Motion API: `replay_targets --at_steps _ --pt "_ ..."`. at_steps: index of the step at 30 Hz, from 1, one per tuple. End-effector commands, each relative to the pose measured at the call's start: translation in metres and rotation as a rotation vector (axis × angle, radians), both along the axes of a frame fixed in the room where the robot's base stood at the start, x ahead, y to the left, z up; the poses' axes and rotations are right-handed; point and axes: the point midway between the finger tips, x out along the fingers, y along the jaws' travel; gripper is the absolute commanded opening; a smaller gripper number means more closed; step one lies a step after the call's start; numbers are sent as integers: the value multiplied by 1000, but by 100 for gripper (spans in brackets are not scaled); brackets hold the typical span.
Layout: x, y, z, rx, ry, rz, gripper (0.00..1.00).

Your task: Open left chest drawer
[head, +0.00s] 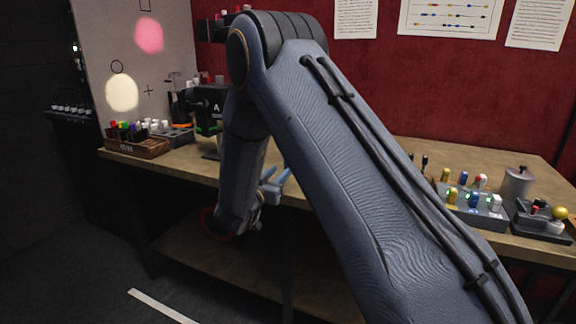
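No chest drawer can be made out in the head view; my arm covers the middle of the picture and may hide it. My gripper (277,181) hangs at the front edge of the wooden table, at the lower end of my bent arm. Its bluish fingers point up and right, partly behind my arm link. No held object shows, and the gap between the fingers is too small to judge.
The wooden table (405,155) has a lower shelf (190,250). A wooden box with coloured pegs (137,147) and a dark device marked A (212,108) stand left. The back middle is clear.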

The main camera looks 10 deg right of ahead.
Motion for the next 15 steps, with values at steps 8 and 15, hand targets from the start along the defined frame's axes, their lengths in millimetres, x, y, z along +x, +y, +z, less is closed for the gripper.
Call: replay_targets --at_steps 8,15 --pt "25 -21 1 -7 -7 -13 32" --pt "52 -40 1 -6 -7 -10 32"
